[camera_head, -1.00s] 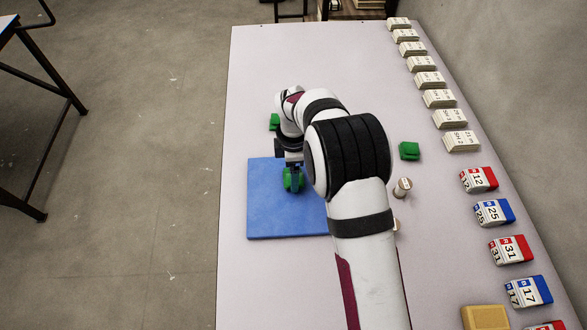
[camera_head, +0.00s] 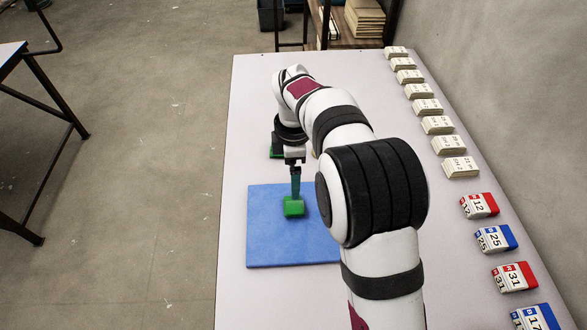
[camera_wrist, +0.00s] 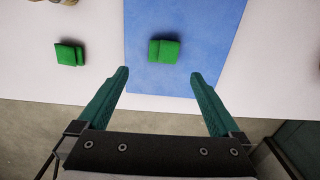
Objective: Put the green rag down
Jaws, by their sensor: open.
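The folded green rag (camera_head: 293,208) lies on the blue mat (camera_head: 268,245), near its far edge. My gripper (camera_head: 296,194) is above the rag, fingers pointing down. In the wrist view the fingers (camera_wrist: 160,76) are spread wide with nothing between them. There the rag (camera_wrist: 164,50) lies apart from the fingertips, beyond the gap between them, on the mat (camera_wrist: 205,25). A second green folded piece (camera_wrist: 69,54) lies on the bare table to the left in the wrist view. In the head view it is mostly hidden behind my gripper.
A row of cream blocks (camera_head: 437,125) and red and blue numbered blocks (camera_head: 480,205) lines the table's right side. The pale table (camera_head: 250,110) is clear at the far left. My arm hides part of the table's middle.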

